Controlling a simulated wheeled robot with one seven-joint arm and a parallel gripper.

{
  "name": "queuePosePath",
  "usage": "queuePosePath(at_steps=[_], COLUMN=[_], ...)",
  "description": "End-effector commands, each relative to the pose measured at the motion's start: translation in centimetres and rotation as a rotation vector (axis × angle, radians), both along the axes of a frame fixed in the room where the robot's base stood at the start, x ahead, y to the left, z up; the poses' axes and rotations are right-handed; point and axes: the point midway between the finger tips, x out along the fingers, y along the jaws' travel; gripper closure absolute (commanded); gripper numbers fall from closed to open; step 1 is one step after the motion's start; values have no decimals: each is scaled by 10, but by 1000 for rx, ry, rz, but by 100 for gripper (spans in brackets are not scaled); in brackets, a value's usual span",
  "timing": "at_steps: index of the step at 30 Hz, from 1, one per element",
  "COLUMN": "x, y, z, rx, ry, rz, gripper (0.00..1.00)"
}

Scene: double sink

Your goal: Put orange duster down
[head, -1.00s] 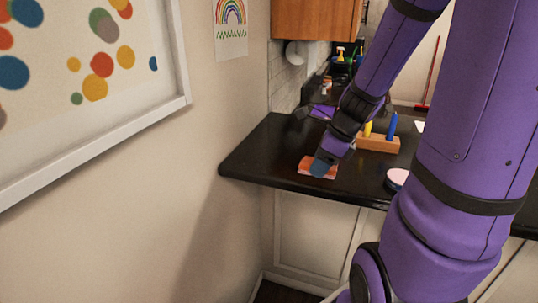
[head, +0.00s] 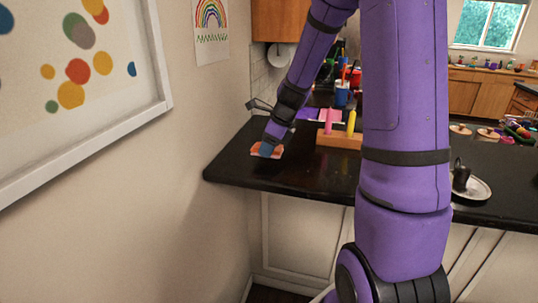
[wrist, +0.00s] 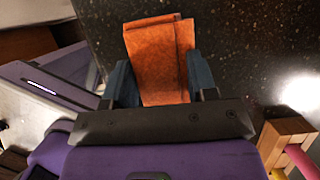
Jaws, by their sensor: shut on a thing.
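The orange duster (wrist: 160,62) is a folded orange cloth between the two blue fingers of my gripper (wrist: 162,76) in the wrist view. The fingers press on its left and right sides. In the head view, my gripper (head: 267,149) points down at the near left part of the black counter (head: 300,175). The duster (head: 256,153) shows there at the fingertips, low over or on the counter. I cannot tell whether it touches the surface.
A wooden block with pink and yellow pegs (head: 338,140) stands right of the gripper. A purple item (head: 308,114) lies behind. A blue cup (head: 341,94) is farther back. A plate with a dark object (head: 470,187) is at right. The counter's near left corner is clear.

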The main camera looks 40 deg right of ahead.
Motion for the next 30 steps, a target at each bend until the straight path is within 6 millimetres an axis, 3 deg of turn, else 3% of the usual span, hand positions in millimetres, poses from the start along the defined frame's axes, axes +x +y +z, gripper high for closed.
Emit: queuePosePath(at_steps=[7, 27, 28, 30], x=[-1, -2, -2, -3], y=[0, 0, 0, 1], z=[-29, -43, -43, -44], rx=[2, 3, 2, 3], ry=[3, 6, 7, 9], rz=[-3, -1, -1, 0], gripper=[67, 67, 41, 25])
